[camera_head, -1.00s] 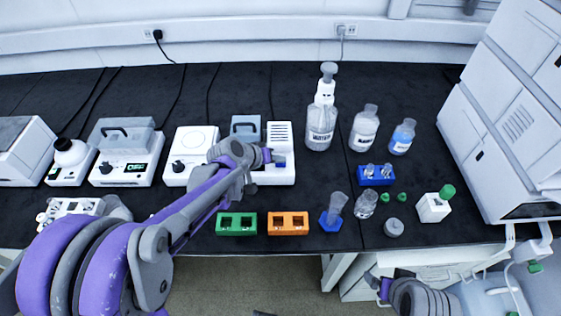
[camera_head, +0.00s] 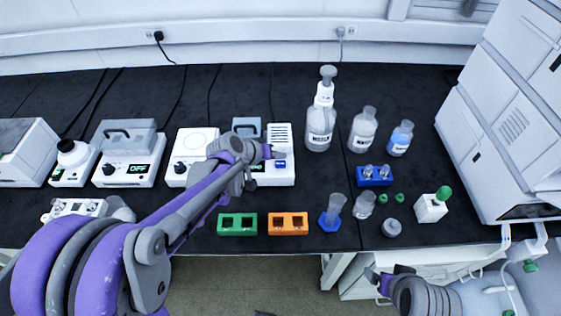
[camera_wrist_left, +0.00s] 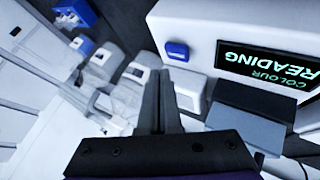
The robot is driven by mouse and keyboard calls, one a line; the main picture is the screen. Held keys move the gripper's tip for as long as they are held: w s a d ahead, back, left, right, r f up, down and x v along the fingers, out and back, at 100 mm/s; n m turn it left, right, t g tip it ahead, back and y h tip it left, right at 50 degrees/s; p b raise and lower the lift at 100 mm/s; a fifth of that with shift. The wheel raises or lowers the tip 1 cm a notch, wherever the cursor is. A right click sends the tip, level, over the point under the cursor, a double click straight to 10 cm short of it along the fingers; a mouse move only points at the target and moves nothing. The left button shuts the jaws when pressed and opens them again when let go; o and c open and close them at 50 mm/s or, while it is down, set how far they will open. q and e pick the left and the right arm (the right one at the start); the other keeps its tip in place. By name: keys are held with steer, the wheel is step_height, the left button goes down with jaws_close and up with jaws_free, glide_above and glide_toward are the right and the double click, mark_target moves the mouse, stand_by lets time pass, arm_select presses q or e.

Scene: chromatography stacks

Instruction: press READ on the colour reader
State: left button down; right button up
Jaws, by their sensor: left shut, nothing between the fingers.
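The colour reader (camera_head: 285,134) is a white box with a grey lid block on the back bench, partly behind my left arm. Its blue button (camera_head: 280,163) shows clear of the gripper in the head view. In the left wrist view the blue button (camera_wrist_left: 177,50) stands on the white casing, and the dark display (camera_wrist_left: 265,65) reads "COLOUR READING" in green. My left gripper (camera_head: 273,152) is shut and empty, just beside and apart from the button; its fingers (camera_wrist_left: 162,80) show in the wrist view. My right gripper (camera_head: 376,280) is low at the front; its fingers are too small to judge.
Green (camera_head: 237,224) and orange (camera_head: 288,223) blocks stand at the bench's front edge. A pump bottle (camera_head: 320,125), other bottles and a blue rack (camera_head: 374,176) stand to the right. A device reading OFF (camera_head: 130,172) stands left. A large white instrument (camera_head: 505,110) bounds the right.

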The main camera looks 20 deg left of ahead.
mark_target(278, 166)
arm_select(q)
step_height(278, 166, up, 4)
steer(key=shift+r+p, duration=0.1)
steer(key=shift+p, duration=1.1)
steer(key=shift+s, duration=0.1)
steer(key=s+a+m+g+y, duration=0.1)
steer(key=s+y, duration=0.1)
steer(key=s, duration=1.1)
steer(key=s+a+m+g+y+p, duration=0.1)
steer(key=s+y, duration=0.2)
steer(key=s, duration=0.9)
steer(key=shift+s+a+r+m, duration=0.25)
steer(key=shift+s+m, duration=0.05)
steer(key=shift+s, duration=0.05)
